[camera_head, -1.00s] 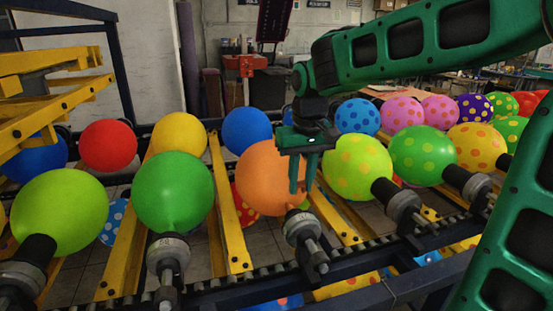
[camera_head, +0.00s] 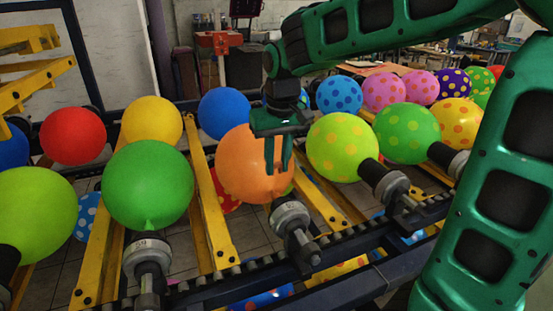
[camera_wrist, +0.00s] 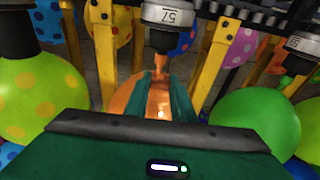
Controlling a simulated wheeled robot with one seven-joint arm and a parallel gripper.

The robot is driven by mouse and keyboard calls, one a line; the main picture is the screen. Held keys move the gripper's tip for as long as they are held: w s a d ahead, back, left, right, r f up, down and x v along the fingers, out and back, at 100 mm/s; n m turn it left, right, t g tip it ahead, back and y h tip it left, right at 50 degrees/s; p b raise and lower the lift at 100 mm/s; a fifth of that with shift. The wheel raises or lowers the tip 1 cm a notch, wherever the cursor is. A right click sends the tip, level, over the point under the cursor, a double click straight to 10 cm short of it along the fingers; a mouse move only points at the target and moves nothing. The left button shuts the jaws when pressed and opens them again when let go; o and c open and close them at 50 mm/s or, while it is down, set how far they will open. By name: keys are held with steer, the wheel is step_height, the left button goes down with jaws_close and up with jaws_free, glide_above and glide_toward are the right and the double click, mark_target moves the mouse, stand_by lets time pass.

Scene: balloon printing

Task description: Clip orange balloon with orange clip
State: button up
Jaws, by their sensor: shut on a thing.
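The orange balloon (camera_head: 236,170) is mounted by its neck on a dark nozzle with a grey ring (camera_head: 290,217) in the head view. My gripper (camera_head: 277,170) points down in front of the balloon's right side, its fingers close together. In the wrist view my gripper (camera_wrist: 169,90) lies over the orange balloon (camera_wrist: 127,98), fingertips near the neck below the nozzle ring (camera_wrist: 167,14). My gripper is shut on a small orange piece, apparently the orange clip; it blends with the balloon and its outline is unclear. Whether it grips the neck cannot be told.
A green balloon (camera_head: 148,186) stands left and a yellow-green dotted balloon (camera_head: 342,147) close right of my gripper, each on its own nozzle. Yellow bars (camera_head: 201,180) run between balloons. A dark roller rail (camera_head: 340,245) runs along the front.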

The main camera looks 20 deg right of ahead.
mark_target(274, 193)
steer(key=shift+w+f, duration=0.3)
steer(key=shift+f, duration=0.75)
steer(key=shift+w+f, duration=0.3)
steer(key=shift+f, duration=0.8)
steer(key=shift+w+f, duration=0.3)
steer(key=shift+f, duration=0.75)
steer(key=shift+s, duration=0.2)
steer(key=shift+w+f, duration=0.15)
steer(key=shift+f, duration=0.6)
steer(key=shift+w+f, duration=0.1)
steer(key=shift+f, duration=0.6)
steer(key=o, duration=0.9)
steer(key=shift+s+r, duration=0.2)
steer(key=shift+r, duration=1.3)
steer(key=shift+s+r, duration=0.25)
steer(key=shift+r, duration=1.2)
steer(key=shift+s+r, duration=0.2)
steer(key=shift+r, duration=1.3)
